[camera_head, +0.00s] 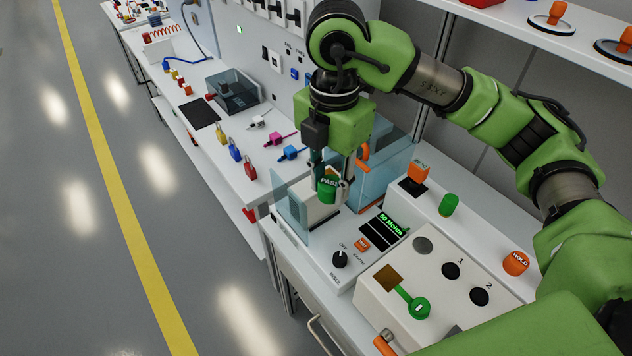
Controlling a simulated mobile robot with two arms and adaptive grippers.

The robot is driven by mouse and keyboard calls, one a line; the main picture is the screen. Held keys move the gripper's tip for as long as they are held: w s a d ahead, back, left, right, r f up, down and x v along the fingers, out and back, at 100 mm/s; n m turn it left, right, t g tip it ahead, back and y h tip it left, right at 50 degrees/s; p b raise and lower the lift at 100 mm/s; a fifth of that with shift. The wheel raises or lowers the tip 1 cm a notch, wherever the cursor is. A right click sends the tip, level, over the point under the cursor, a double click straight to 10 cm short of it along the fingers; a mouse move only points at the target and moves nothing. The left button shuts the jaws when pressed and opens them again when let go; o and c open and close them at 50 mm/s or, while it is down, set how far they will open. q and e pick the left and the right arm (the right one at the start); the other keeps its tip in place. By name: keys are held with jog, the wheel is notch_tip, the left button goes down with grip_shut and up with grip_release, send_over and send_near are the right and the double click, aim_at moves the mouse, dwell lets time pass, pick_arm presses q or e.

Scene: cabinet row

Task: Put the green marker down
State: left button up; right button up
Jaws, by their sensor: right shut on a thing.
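The green marker (327,190) with "PASS" written on it is a short cylinder, held upright. My right gripper (329,176) is shut on it, pointing down from above. The marker is over the white tester (348,271), by its clear-walled compartment (296,219). I cannot tell whether its bottom touches a surface. My left gripper is not in view.
An orange marker (515,263) reading "HOLD", a green knob (448,204) and an orange block (418,172) stand on the white ledge to the right. The tester's display (392,222) glows green. Padlocks (235,150) stand on the bench to the left.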

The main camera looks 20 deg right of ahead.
jog(key=m, duration=0.6)
jog(key=shift+w+a+r+m, duration=0.3)
jog(key=shift+w+a+r, duration=0.05)
jog(key=shift+w+f, duration=0.1)
jog(key=shift+w, duration=0.2)
jog(key=p, duration=0.3)
send_over(316, 198)
jog(key=s, duration=0.1)
notch_tip(316, 198, down, 4)
jog(key=w+f, duration=0.2)
jog(key=w+d+f+p, duration=0.1)
jog(key=f, duration=0.1)
jog(key=shift+w+f, duration=0.65)
jog(key=shift+f, duration=0.1)
notch_tip(316, 198, down, 3)
jog(key=shift+w+p, duration=0.1)
jog(key=shift+p, duration=0.6)
jog(key=shift+f, duration=0.45)
jog(key=o, duration=1)
jog(key=shift+d, duration=0.1)
